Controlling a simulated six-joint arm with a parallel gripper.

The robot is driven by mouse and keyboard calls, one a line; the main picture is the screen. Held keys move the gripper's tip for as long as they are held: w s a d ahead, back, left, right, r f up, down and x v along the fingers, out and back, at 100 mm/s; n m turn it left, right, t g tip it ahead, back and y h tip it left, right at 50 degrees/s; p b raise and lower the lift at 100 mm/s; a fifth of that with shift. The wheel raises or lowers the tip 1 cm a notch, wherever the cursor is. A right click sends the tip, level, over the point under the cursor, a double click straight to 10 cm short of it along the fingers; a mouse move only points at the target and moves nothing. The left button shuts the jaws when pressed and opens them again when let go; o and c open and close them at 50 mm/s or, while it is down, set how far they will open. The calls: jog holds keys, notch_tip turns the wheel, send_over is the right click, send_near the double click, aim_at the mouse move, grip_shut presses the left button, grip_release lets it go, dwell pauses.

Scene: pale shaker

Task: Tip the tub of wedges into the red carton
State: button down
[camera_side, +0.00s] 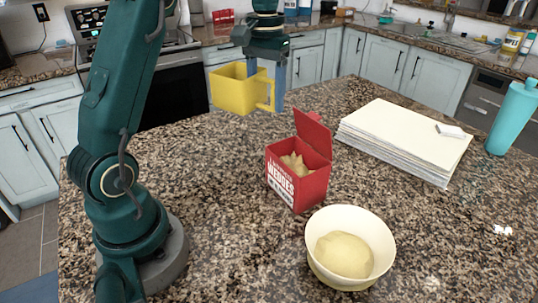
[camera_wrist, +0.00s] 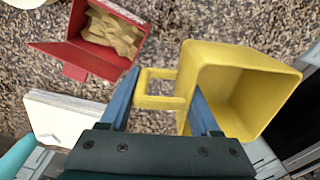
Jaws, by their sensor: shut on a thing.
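The yellow tub (camera_side: 236,92) is held up above the counter, behind and left of the carton in the side view, looking close to upright. My gripper (camera_side: 266,84) is shut on the tub at its handle side. In the wrist view the blue fingers of my gripper (camera_wrist: 165,82) lie either side of the handle, and the tub (camera_wrist: 226,60) shows a bare inside with no wedges visible. The red carton (camera_side: 285,190) stands on the counter with its lid flap up. Pale wedges (camera_side: 296,164) lie inside it, also seen in the wrist view (camera_wrist: 112,36).
A cream bowl (camera_side: 325,219) with a dough ball stands in front of the carton. A stack of paper (camera_side: 400,135) with a small white block (camera_side: 450,130) lies right, near a teal bottle (camera_side: 511,118). Speckled counter (camera_side: 220,190) is clear left of the carton.

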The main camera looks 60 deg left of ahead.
aim_at(257, 98)
jog(key=a, duration=0.1)
jog(key=a+f, duration=0.1)
jog(key=a+n, duration=0.1)
jog(key=shift+s+a+f, duration=0.1)
jog(key=shift+a+f, duration=0.1)
jog(key=shift+f, duration=0.15)
jog(key=shift+f, duration=0.15)
jog(key=shift+f, duration=6.25)
jog(key=shift+f, duration=0.65)
jog(key=shift+c, duration=0.2)
grip_release()
jog(key=shift+o, duration=0.2)
notch_tip(257, 98, up, 7)
